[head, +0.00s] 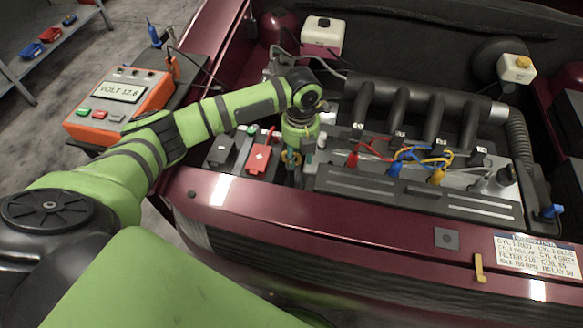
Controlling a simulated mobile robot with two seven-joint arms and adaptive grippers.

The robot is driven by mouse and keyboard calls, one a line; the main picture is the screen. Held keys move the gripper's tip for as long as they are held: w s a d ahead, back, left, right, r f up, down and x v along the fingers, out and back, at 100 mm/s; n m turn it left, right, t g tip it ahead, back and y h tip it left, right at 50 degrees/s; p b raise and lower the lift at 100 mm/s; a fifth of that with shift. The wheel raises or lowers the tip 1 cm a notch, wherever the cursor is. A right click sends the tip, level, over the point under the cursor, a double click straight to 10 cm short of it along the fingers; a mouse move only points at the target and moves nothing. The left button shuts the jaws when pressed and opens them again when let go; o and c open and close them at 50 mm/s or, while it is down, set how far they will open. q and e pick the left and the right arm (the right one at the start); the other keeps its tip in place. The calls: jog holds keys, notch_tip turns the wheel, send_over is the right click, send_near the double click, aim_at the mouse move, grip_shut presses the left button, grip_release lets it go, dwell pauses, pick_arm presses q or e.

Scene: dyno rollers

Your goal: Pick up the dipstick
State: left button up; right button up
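A small yellow ring (284,158), which looks like the dipstick's handle, shows at the left front of the engine bay, beside the battery. My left gripper (299,168) points down right at this ring, with its dark fingers overlapping it in the view. The fingers are small and partly hidden by the wrist, so I cannot tell whether they are closed on the ring or only around it. The rest of the dipstick is hidden. My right gripper is not in view.
The battery with a red cover (258,159) stands close left of my gripper. The engine with coloured leads (397,168) lies to the right. An orange voltmeter (118,104) sits at the left. A yellow lever (479,268) is on the maroon front edge.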

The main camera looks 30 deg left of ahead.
pick_arm(q)
jog(key=shift+f, duration=0.9)
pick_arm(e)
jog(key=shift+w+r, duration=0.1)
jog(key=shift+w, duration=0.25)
pick_arm(q)
grip_shut()
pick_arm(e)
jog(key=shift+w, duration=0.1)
